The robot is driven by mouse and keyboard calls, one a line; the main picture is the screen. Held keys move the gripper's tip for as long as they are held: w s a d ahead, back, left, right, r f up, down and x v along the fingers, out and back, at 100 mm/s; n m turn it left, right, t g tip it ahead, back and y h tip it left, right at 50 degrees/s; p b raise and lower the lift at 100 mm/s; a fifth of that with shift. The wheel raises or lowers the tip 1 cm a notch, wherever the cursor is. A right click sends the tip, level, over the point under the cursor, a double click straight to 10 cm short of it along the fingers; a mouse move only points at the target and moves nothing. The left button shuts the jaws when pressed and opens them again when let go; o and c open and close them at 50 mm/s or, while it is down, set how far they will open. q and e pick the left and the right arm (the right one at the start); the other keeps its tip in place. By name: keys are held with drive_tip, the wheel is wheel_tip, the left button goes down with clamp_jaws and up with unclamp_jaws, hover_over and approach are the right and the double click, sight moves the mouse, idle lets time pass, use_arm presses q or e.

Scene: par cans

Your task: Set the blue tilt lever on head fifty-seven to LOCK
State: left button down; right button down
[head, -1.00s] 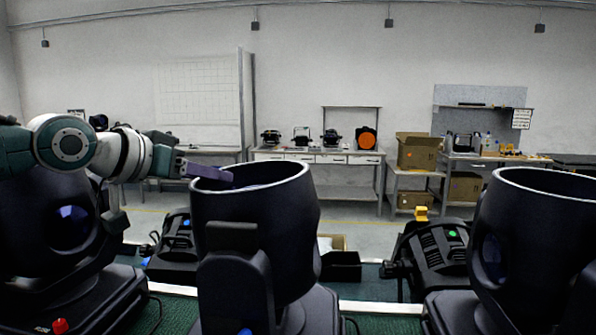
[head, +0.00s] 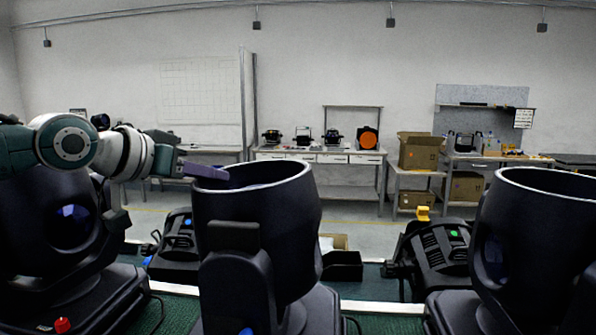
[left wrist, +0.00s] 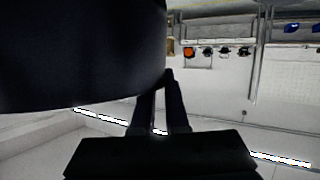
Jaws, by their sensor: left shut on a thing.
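Large dark moving heads stand in a row in the head view: one at the left (head: 50,235), one in the middle (head: 265,225) and one at the right (head: 535,235). No number or LOCK mark is legible. A small blue part (head: 245,331) shows low on the middle head, cut by the frame's bottom edge; I cannot tell if it is the tilt lever. My left gripper (head: 207,172) reaches to the middle head's left rim, with a purple bar at its tip. In the left wrist view its fingers (left wrist: 162,105) are close together beside a big dark housing (left wrist: 80,50). What they grip is hidden.
A red knob (head: 62,325) sits on the left head's base. Smaller dark fixtures stand behind, one with a blue dot (head: 175,245) and one with a yellow part (head: 435,250). Benches (head: 318,157) and cardboard boxes (head: 418,150) line the far wall. Floor between is open.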

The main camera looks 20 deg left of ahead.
idle(0.8)
use_arm(q)
drive_tip(key=shift+w+d+r+p, duration=0.15)
drive_tip(key=shift+d+r+p, duration=0.5)
drive_tip(key=shift+r+p, duration=0.25)
drive_tip(key=shift+d+f, duration=0.15)
drive_tip(key=c, duration=0.9)
unclamp_jaws()
drive_tip(key=shift+f, duration=0.1)
drive_tip(key=shift+s+a, duration=0.25)
drive_tip(key=shift+s, duration=0.2)
drive_tip(key=shift+r+b+v, duration=0.1)
drive_tip(key=shift+b+v, duration=0.7)
drive_tip(key=shift+v, duration=1.45)
drive_tip(key=shift+r+b+v, duration=0.15)
drive_tip(key=shift+b+v, duration=0.6)
drive_tip(key=shift+v, duration=1.5)
